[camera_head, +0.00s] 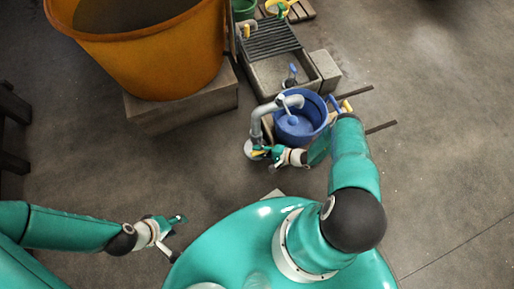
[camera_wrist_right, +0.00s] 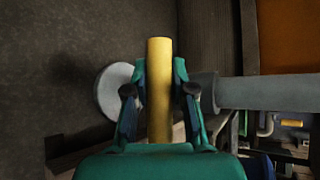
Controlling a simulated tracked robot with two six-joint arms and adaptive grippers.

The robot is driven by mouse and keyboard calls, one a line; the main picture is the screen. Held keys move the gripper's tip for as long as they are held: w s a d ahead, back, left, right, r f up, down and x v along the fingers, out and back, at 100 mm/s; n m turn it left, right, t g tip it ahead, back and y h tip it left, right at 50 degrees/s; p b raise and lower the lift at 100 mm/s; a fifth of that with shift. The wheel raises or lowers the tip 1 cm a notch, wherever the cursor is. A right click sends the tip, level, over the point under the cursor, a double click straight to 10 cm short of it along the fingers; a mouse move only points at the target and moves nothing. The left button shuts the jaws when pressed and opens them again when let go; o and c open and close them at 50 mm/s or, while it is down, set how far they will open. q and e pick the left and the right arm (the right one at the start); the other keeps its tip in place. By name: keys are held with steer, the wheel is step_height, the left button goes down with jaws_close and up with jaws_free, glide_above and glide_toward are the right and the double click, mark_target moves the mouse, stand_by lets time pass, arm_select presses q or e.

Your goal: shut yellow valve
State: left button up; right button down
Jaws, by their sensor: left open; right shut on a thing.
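The yellow valve handle (camera_wrist_right: 159,92) is a straight bar standing upright in the right wrist view. My right gripper (camera_wrist_right: 160,78) is shut on it, one finger on each side. A grey pipe (camera_wrist_right: 265,92) runs off to the right behind the fingers, and a pale round disc (camera_wrist_right: 112,91) shows to the left. In the head view my right gripper (camera_head: 263,153) is at the low end of the bent grey pipe (camera_head: 256,124), and its fingers mostly hide the handle. My left gripper (camera_head: 177,238) is open and empty, low at the left, away from the pipe.
A blue bucket (camera_head: 318,117) stands under the pipe's outlet. A large orange tub (camera_head: 140,62) sits on a concrete block (camera_head: 185,108) at upper left. A stone basin (camera_head: 262,80) with a dark grate (camera_head: 270,38) is behind. The floor between my grippers is clear.

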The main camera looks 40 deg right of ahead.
steer(key=shift+d, duration=0.5)
steer(key=c, duration=1.1)
jaws_free()
steer(key=shift+o, duration=0.6)
steer(key=shift+a, duration=0.2)
steer(key=v, duration=1.2)
steer(key=shift+s+f, duration=0.15)
